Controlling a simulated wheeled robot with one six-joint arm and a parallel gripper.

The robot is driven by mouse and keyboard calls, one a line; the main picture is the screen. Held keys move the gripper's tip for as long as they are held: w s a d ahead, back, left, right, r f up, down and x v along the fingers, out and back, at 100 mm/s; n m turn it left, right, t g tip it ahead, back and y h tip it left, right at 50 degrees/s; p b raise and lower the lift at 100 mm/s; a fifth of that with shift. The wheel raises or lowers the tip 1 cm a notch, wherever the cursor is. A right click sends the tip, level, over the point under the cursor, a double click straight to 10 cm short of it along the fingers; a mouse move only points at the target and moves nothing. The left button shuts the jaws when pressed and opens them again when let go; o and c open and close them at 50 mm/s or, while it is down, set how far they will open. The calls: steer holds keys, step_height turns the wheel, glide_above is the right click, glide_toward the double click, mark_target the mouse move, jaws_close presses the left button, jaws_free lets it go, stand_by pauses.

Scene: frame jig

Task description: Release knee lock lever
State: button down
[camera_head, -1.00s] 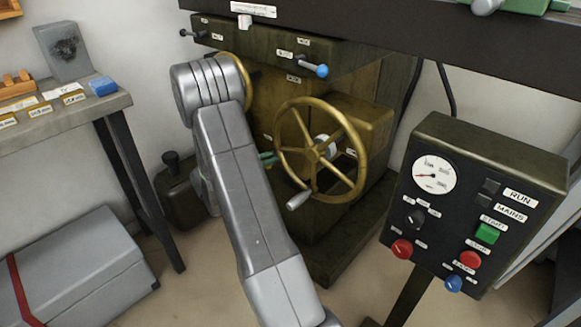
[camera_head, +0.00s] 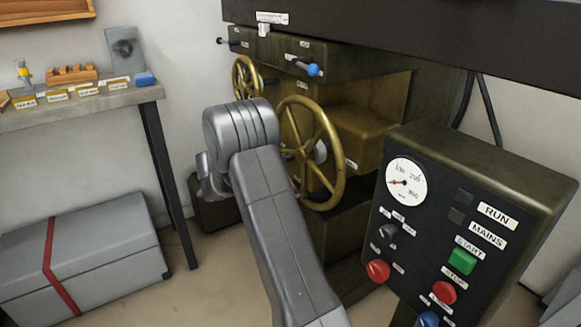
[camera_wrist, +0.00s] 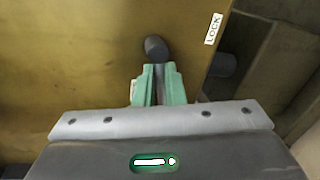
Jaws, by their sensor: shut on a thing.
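The knee lock lever (camera_wrist: 155,46) shows in the wrist view as a dark rounded knob on a thin grey shaft, in front of a brass-coloured panel. My gripper (camera_wrist: 157,72) has its two green fingers closed on the shaft just below the knob. The knob sticks out beyond the fingertips. A white LOCK label (camera_wrist: 213,29) is on the panel to the right of the lever. In the head view my own arm hides the lever and the gripper.
A large brass handwheel (camera_head: 340,146) stands right beside my arm, with a smaller handwheel (camera_head: 238,77) behind. The control box (camera_head: 480,155) is close on the right. A bench (camera_head: 80,112) and a grey case (camera_head: 100,255) are left. A dark stub (camera_wrist: 225,65) sits right of the lever.

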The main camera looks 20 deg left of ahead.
steer(key=shift+m, duration=0.4)
steer(key=c, duration=1.5)
jaws_free()
steer(key=shift+a+r, duration=0.1)
steer(key=p+v, duration=0.3)
steer(key=v, duration=1)
steer(key=shift+s+p, duration=0.35)
steer(key=shift+s, duration=0.05)
steer(key=shift+w, duration=0.1)
